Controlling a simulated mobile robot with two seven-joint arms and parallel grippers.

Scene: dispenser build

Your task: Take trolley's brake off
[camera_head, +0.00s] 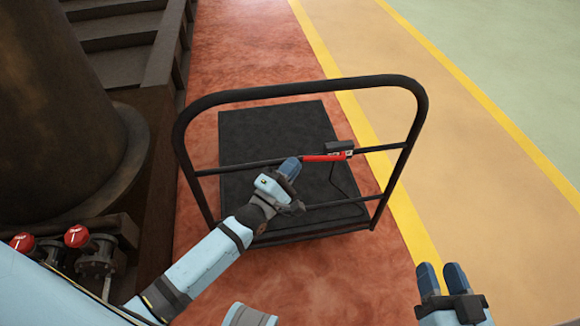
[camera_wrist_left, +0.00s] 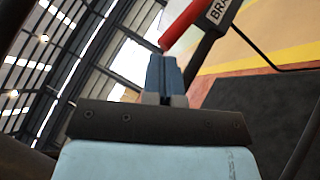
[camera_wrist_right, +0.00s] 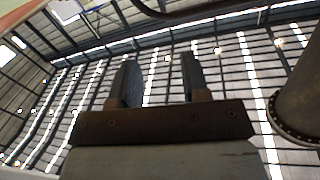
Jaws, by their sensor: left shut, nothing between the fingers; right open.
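The trolley has a black flat deck (camera_head: 265,125) and a black tubular handle frame (camera_head: 300,87) standing on its near side. A red brake lever (camera_head: 323,157) lies about level along the frame's upper crossbar, beside a dark brake box (camera_head: 340,148). In the left wrist view the red lever (camera_wrist_left: 186,24) is just beyond the fingertips, next to a label reading "BRA". My left gripper (camera_head: 290,167) is shut and empty, its tips close to the lever's left end; I cannot tell if they touch. My right gripper (camera_head: 442,278) is open and empty at the lower right, away from the trolley.
Red valve wheels (camera_head: 76,236) on pipework and a large dark cylinder (camera_head: 60,110) stand at the left. A dark metal structure (camera_head: 165,60) edges the red floor. A yellow line (camera_head: 345,85) runs right of the trolley, with open tan floor (camera_head: 480,170) beyond.

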